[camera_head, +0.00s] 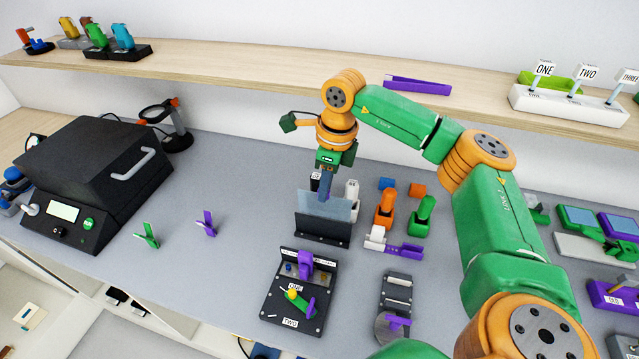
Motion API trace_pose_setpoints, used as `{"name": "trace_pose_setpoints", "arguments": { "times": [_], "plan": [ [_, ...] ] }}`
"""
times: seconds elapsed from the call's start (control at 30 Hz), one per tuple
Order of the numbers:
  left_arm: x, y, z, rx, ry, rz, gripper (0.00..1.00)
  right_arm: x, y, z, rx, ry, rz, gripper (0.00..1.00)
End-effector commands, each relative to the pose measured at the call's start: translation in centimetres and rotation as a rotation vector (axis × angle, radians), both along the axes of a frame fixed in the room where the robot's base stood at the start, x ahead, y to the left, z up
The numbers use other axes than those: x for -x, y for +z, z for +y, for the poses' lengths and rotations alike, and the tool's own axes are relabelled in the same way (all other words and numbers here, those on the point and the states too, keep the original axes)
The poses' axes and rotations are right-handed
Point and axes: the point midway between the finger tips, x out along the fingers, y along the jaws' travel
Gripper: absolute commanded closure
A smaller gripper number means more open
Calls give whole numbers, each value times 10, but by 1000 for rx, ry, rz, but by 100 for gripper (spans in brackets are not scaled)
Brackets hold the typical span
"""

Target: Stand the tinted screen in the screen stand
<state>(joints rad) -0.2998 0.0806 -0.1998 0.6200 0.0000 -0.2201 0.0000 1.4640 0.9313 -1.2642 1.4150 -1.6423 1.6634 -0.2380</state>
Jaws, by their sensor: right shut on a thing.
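The tinted screen (338,209) is a see-through blue-grey sheet near the middle of the bench, upright in this view. Its lower part is at the dark screen stand (321,229); I cannot tell whether it is seated in the stand's slot or just behind or above it. My right gripper (325,194) points down from above, shut on the screen's upper edge. The fingertips partly cover the screen. My left gripper is not in view.
A black fixture (268,310) with a purple clamp and a green lever stands in front of the stand. Orange (384,209) and green (422,215) tools are close on the right. A black press (95,180) is at left. Bench between press and stand is mostly clear, with two small clips.

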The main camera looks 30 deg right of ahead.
Motion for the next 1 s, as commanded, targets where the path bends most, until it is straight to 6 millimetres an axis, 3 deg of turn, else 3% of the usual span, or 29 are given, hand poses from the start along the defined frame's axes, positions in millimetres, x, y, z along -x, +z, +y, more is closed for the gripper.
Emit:
{"name": "trace_pose_setpoints", "arguments": {
  "times": [0.27,0.7,1.0],
  "plan": [
    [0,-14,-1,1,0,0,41,0,-18,0,1,1,1,100],
    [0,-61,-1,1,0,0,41,0,-78,1,0,1,1,100],
    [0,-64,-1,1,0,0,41,0,-84,1,0,1,0,100]
  ]
}}
